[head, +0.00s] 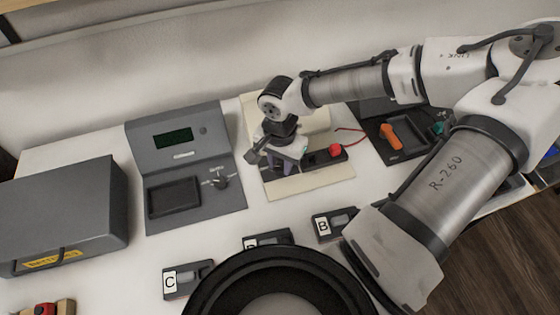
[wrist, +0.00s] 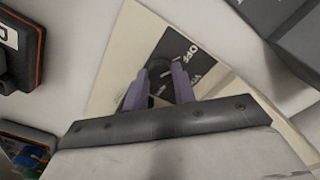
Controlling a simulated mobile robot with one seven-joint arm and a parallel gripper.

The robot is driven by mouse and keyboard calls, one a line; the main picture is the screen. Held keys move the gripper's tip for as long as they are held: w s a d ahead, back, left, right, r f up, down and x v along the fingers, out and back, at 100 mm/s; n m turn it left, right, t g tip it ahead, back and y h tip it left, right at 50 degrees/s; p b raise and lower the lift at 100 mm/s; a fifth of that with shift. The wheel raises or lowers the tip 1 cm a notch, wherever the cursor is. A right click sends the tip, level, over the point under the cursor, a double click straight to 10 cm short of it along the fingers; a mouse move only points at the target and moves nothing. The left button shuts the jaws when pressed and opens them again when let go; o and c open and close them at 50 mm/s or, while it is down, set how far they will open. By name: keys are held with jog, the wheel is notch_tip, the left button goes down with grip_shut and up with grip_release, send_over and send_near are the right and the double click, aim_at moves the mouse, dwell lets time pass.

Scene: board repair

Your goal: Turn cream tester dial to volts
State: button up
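The cream tester (head: 315,183) lies at the back middle of the table in the head view, partly hidden by my arm. Its pale face (wrist: 122,60) also shows in the wrist view, with the printed word OFF beyond its dark round dial (wrist: 160,68). Other lettering on the face is partly covered. My gripper (wrist: 162,72) has its two purple fingers apart, one on each side of the dial. I cannot tell whether they touch it. In the head view my gripper (head: 288,158) is low over the tester, and the dial is hidden. The dial's pointer direction is unclear.
A grey box (head: 62,215) is at far left. Labelled modules, including C (head: 190,280) and B (head: 335,224), lie in front. A red probe (head: 335,150) and its wire are right of my gripper.

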jog(key=c, duration=0.3)
jog(key=m, duration=0.4)
jog(key=shift+m+b, duration=0.3)
jog(key=shift+m, duration=0.1)
jog(key=m, duration=0.4)
jog(key=shift+p, duration=0.35)
jog(key=shift+m+p, duration=0.4)
jog(key=shift+m, duration=1)
